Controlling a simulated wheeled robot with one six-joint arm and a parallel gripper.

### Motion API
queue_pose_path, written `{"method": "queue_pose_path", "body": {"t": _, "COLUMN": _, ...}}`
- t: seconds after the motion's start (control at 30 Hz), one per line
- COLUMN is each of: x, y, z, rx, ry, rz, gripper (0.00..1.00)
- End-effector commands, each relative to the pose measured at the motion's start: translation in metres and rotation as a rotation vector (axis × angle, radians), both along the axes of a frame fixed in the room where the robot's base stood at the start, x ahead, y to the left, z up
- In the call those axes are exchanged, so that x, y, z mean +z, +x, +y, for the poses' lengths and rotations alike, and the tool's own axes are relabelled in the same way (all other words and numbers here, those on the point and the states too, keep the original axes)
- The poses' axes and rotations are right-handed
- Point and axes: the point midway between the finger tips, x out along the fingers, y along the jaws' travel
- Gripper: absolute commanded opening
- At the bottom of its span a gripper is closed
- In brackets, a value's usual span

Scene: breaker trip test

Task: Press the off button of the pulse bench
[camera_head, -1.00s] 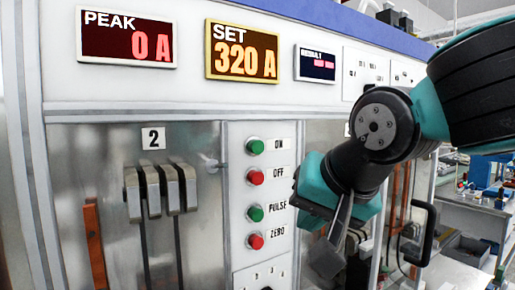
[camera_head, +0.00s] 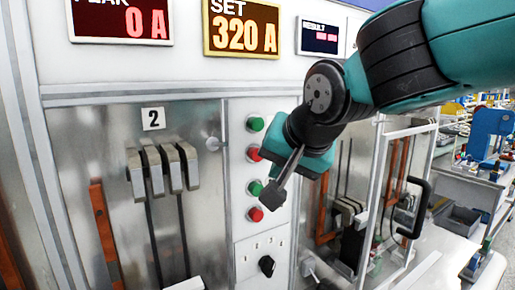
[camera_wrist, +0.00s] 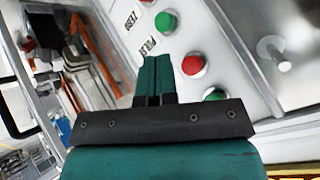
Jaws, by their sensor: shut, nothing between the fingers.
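The pulse bench's panel (camera_head: 238,205) carries a column of buttons. The red OFF button (camera_head: 253,154) is second from the top, partly beside my gripper. In the wrist view the red OFF button (camera_wrist: 195,64) lies just right of my fingers. My gripper (camera_head: 277,192) is shut and empty, in front of the panel's right part, hiding the labels. Its fingers (camera_wrist: 156,60) stand side by side. Contact with the panel cannot be told. The green ON button (camera_head: 256,124) is above OFF; the green PULSE button (camera_head: 254,188) and red ZERO button (camera_head: 254,214) are below.
Displays sit above: PEAK (camera_head: 124,20) at 0 A and SET (camera_head: 241,26) at 320 A. A black knob (camera_head: 266,265) is below the buttons. An open-looking framed door with a black handle (camera_head: 414,207) stands at right.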

Motion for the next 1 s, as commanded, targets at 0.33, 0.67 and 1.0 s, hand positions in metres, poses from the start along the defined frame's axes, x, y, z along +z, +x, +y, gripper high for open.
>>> {"method": "queue_pose_path", "body": {"t": 0.33, "x": 0.000, "y": 0.026, "z": 0.018, "rx": 0.000, "ry": 0.000, "rz": 0.001, "gripper": 0.00}}
{"method": "queue_pose_path", "body": {"t": 0.67, "x": 0.000, "y": 0.029, "z": 0.019, "rx": 0.001, "ry": 0.001, "rz": 0.000, "gripper": 0.00}}
{"method": "queue_pose_path", "body": {"t": 1.0, "x": 0.000, "y": 0.028, "z": 0.019, "rx": 0.000, "ry": 0.000, "rz": 0.000, "gripper": 0.00}}
